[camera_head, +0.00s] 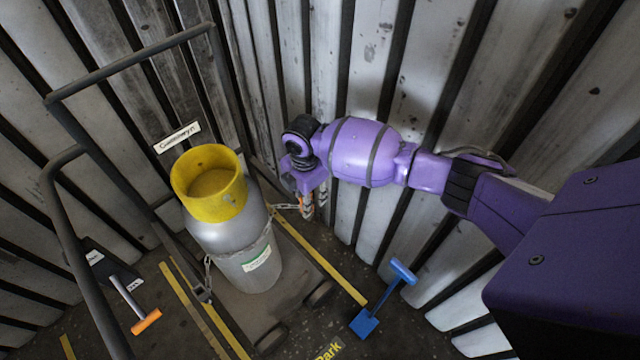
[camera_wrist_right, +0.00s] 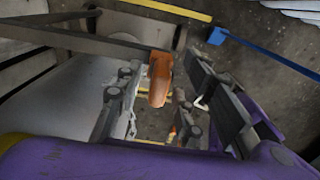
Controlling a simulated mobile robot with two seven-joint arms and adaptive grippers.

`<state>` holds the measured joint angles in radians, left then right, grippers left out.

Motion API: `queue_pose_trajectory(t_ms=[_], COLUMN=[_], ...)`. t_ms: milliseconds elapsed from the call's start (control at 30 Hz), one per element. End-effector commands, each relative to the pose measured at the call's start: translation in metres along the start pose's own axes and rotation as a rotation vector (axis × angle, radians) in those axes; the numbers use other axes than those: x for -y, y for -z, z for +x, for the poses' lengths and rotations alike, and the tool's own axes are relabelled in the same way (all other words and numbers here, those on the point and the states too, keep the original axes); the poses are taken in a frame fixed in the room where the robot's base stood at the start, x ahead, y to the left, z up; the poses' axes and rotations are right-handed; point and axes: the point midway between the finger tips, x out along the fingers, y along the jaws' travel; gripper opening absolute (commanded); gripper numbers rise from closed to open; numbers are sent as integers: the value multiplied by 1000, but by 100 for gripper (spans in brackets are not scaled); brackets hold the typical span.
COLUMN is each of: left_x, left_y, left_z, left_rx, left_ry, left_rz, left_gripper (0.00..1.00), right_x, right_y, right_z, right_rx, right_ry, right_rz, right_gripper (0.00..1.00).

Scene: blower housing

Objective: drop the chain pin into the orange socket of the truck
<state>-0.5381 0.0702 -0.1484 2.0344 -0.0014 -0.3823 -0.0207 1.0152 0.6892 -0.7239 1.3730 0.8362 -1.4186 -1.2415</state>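The truck (camera_head: 130,64) is a dark tubular frame carrying a grey cylinder (camera_head: 262,265) with a yellow collar (camera_head: 222,207). A chain (camera_head: 286,207) runs from the cylinder's side towards my right gripper (camera_head: 308,205), beside the cylinder. An orange part, apparently the socket (camera_wrist_right: 160,78), sits by a dark bar's end in the wrist view. The fingers of my right gripper (camera_wrist_right: 160,105) stand apart on either side of the view below it. I cannot make out the chain pin for certain; a small red-orange spot shows low between the fingers. My left gripper is out of view.
A corrugated metal wall (camera_head: 365,60) rises close behind the truck and my right arm. A blue tool (camera_head: 384,298) lies or leans at the right. An orange-ended tool (camera_head: 146,321) is at the left. Yellow lines (camera_head: 318,256) mark the dark floor.

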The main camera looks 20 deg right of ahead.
Motion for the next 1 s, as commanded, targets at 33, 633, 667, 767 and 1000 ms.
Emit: queue_pose_trajectory(t_ms=[33,633,667,767,1000], left_x=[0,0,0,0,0], left_y=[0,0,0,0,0], left_z=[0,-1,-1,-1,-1], left_rx=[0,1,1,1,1], left_ry=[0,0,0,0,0], left_rz=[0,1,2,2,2], left_gripper=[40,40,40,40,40], right_x=[-2,-3,-3,-2,-1], right_y=[0,0,0,0,0], right_z=[-5,-111,-114,-120,-120], right_rx=[1,1,1,1,-1], right_ry=[-5,-7,-6,-5,-4], right_rz=[-1,-2,-2,-1,1], right_gripper=[36,36,36,36,36])
